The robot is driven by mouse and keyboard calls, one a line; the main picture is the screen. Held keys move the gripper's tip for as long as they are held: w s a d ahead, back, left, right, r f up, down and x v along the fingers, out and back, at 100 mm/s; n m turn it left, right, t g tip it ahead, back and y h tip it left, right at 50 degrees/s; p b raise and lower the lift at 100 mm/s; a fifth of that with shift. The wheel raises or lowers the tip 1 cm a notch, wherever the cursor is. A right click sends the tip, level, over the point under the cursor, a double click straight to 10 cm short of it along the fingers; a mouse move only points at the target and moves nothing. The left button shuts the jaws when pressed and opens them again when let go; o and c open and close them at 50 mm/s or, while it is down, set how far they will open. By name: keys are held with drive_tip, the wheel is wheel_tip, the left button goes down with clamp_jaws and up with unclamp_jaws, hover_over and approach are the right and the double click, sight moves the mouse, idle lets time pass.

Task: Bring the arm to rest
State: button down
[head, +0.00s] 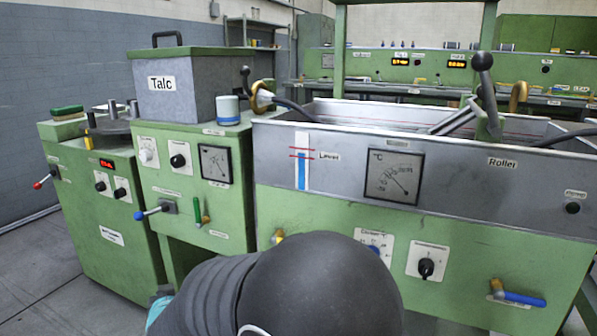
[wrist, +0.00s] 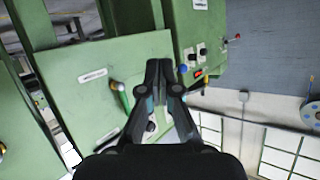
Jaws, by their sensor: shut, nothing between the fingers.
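My gripper (wrist: 159,70) shows in the wrist view, its two dark fingers together and nothing between them. It is in front of a green machine panel (wrist: 92,100), with no contact that I can make out. In the head view, a dark rounded part of my arm fills the bottom middle and covers part of the machine front. My gripper cannot be seen in the head view.
Green machines stand close ahead: a Talc box (head: 180,92), a metal trough (head: 330,155) marked Level and Roller, and a cabinet (head: 100,215) at left. A blue-handled valve (head: 520,298) and red-tipped lever (head: 45,180) stick out. Grey floor (head: 30,270) is clear at lower left.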

drive_tip(key=s+d+n+g+h+p, duration=0.1)
drive_tip(key=s+d+n+g+h, duration=0.1)
drive_tip(key=s+d+g, duration=0.9)
drive_tip(key=s+d+r+m+t+h+p, duration=0.1)
drive_tip(key=s+d+r, duration=0.3)
drive_tip(key=d, duration=0.8)
drive_tip(key=s+d+r+m+t+h+p, duration=0.1)
drive_tip(key=s+d+r+m+t+h, duration=0.1)
drive_tip(key=d, duration=1)
drive_tip(key=s+d+r+m+t+h+p, duration=0.1)
drive_tip(key=s+d+r+m, duration=0.2)
drive_tip(key=d, duration=0.9)
drive_tip(key=s+r, duration=0.2)
drive_tip(key=s, duration=0.1)
drive_tip(key=shift+s+d+r+t+h, duration=0.2)
drive_tip(key=shift+s+r+t+h, duration=0.1)
drive_tip(key=shift+a, duration=0.2)
